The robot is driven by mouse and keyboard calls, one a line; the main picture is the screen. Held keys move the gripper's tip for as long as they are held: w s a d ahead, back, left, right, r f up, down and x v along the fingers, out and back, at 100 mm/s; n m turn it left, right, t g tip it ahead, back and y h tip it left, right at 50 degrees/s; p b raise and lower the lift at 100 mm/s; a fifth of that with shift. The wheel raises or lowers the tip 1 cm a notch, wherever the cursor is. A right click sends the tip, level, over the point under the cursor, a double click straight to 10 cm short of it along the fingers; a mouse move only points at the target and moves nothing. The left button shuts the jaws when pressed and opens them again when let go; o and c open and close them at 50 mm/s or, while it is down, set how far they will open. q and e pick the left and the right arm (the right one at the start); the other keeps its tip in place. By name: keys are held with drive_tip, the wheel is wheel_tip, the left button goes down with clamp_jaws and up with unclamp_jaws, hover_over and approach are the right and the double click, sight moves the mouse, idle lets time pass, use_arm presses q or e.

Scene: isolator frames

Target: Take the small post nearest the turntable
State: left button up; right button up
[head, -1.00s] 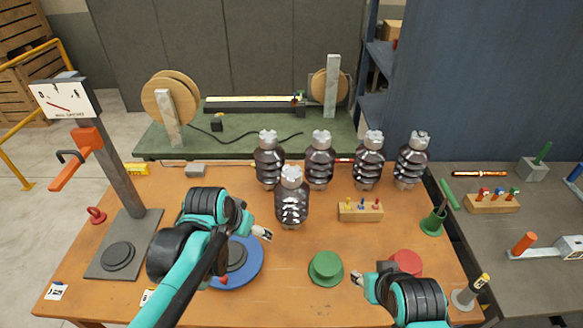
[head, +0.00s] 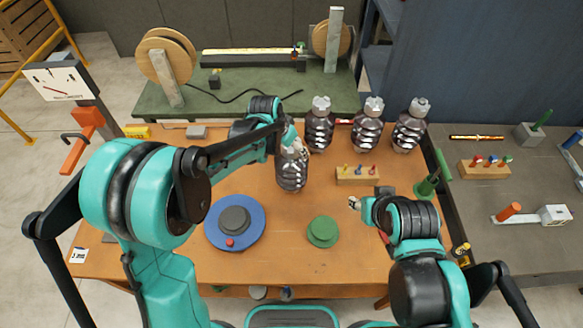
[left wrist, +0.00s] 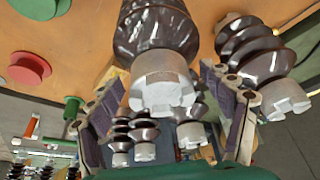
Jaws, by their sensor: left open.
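The small post (head: 291,175), dark, ribbed and pale-capped, stands upright on the orange table, nearest the blue turntable (head: 255,239). My left gripper (head: 295,146) is at the post's top, partly covering its cap in the head view. In the left wrist view its fingers (left wrist: 172,112) are open, one each side of the gap, with the pale cap (left wrist: 160,82) just beyond; I cannot tell whether they touch it. Similar posts (head: 319,130), (head: 367,130) and (head: 409,132) stand behind. My right gripper (head: 355,203) is near the table's front right, its jaws too small to judge.
A wooden block with coloured pegs (head: 357,176) is right of the post. A green round piece (head: 322,231) lies in front. A scale stand (head: 88,118) is at left, and a green bench (head: 240,108) with wooden reels is behind.

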use_arm(q)
drive_tip(key=shift+w+d+f, duration=0.15)
drive_tip(key=shift+w+f, duration=0.1)
drive_tip(key=shift+f, duration=0.4)
drive_tip(key=shift+s, duration=0.1)
clamp_jaws()
drive_tip(key=shift+r, duration=0.1)
drive_tip(key=shift+r, duration=0.15)
